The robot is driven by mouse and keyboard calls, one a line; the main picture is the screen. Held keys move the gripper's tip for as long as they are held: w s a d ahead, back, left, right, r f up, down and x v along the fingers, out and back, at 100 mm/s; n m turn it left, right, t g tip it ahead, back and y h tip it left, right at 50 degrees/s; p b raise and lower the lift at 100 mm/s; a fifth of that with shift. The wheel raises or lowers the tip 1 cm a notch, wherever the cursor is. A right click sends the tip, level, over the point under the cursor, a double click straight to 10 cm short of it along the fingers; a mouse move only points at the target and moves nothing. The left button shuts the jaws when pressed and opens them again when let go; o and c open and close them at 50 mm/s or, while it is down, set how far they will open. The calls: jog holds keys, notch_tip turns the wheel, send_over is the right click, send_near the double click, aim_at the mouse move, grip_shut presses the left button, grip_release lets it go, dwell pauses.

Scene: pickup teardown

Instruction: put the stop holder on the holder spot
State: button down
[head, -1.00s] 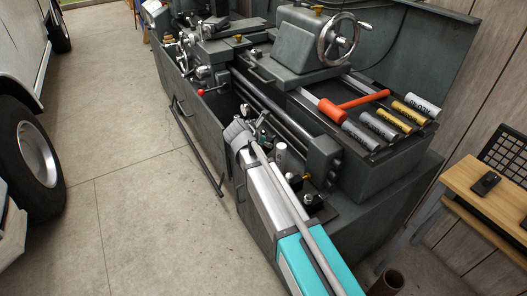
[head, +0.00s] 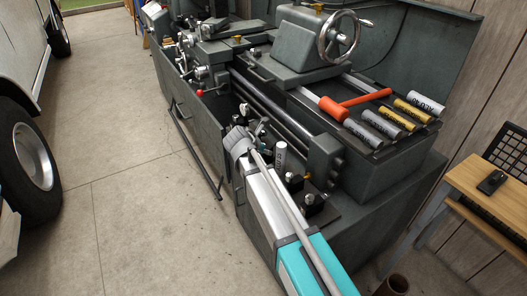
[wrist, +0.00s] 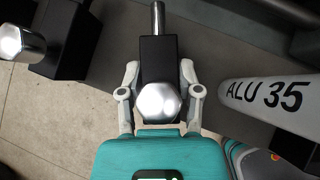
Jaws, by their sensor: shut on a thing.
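The stop holder (wrist: 158,52), a black block with a silver hex head and a silver rod at its far end, is in the middle of the wrist view. My gripper (wrist: 159,74) is shut on it, one pale finger on each side. In the head view my gripper end is small, beyond the grey wrist at the lathe's front edge, and the held holder is hard to make out there. I cannot pick out the holder spot in either view.
Another black block with a silver head (wrist: 66,42) is at left. Black holders (head: 312,204), an orange mallet (head: 335,108) and labelled bars rest on the lathe.

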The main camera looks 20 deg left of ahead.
jog(key=shift+f, duration=0.1)
jog(key=shift+c, duration=1.4)
grip_release()
jog(key=shift+p+v, duration=0.9)
jog(key=shift+v, duration=0.35)
jog(key=p+v, duration=0.6)
jog(key=v, duration=0.3)
jog(key=shift+r+p, duration=0.35)
jog(key=shift+s+a, duration=0.1)
